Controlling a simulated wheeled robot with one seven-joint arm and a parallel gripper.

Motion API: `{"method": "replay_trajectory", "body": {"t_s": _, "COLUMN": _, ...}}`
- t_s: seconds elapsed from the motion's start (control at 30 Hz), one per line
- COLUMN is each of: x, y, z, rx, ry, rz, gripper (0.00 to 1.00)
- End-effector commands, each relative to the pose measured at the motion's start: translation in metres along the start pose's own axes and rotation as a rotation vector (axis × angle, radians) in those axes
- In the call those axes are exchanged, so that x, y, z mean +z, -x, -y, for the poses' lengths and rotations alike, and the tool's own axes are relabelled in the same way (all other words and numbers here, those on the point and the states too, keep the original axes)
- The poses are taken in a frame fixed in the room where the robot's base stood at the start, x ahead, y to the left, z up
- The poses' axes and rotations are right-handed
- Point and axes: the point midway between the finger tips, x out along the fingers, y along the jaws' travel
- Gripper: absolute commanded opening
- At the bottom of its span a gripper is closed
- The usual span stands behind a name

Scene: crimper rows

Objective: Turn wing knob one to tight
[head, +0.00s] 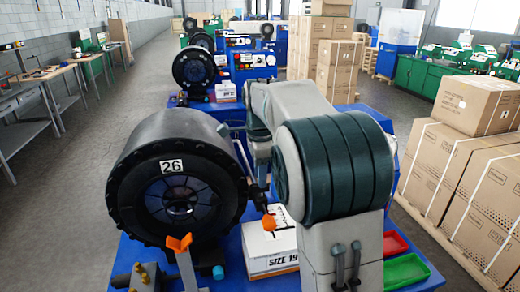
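A large black round crimper head (120,185) labelled 26 stands on a blue base at the left. An orange wing-shaped knob (179,243) sits on a grey post low in front of it. A second orange knob (268,222) shows at the right of the crimper, by a dark rod. I cannot tell which is wing knob one or how tight either is. My arm fills the middle right and folds down beside the crimper's right side. My gripper cannot be made out clearly there; dark parts and my arm links hide its fingers.
A white box (270,248) marked SIZE 19 stands right of the crimper. Red and green trays (405,272) lie farther right. Brass fittings (143,275) sit at the front left. Cartons (445,165) line the right; the floor (60,220) at left is clear.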

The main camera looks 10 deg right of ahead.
Motion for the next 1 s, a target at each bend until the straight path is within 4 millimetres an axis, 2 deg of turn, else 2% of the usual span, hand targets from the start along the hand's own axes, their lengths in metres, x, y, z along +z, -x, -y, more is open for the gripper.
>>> {"method": "replay_trajectory", "body": {"t_s": 0.1, "x": 0.000, "y": 0.028, "z": 0.001, "rx": -0.006, "ry": -0.001, "rz": 0.000, "gripper": 0.33}}
{"method": "replay_trajectory", "body": {"t_s": 0.3, "x": -0.001, "y": 0.070, "z": 0.001, "rx": -0.004, "ry": -0.002, "rz": 0.000, "gripper": 0.33}}
{"method": "replay_trajectory", "body": {"t_s": 0.5, "x": 0.000, "y": 0.096, "z": 0.001, "rx": -0.001, "ry": -0.002, "rz": 0.000, "gripper": 0.33}}
{"method": "replay_trajectory", "body": {"t_s": 0.7, "x": 0.000, "y": 0.107, "z": 0.000, "rx": 0.000, "ry": -0.001, "rz": 0.000, "gripper": 0.33}}
{"method": "replay_trajectory", "body": {"t_s": 1.0, "x": 0.000, "y": 0.107, "z": 0.000, "rx": 0.000, "ry": -0.001, "rz": 0.000, "gripper": 0.33}}
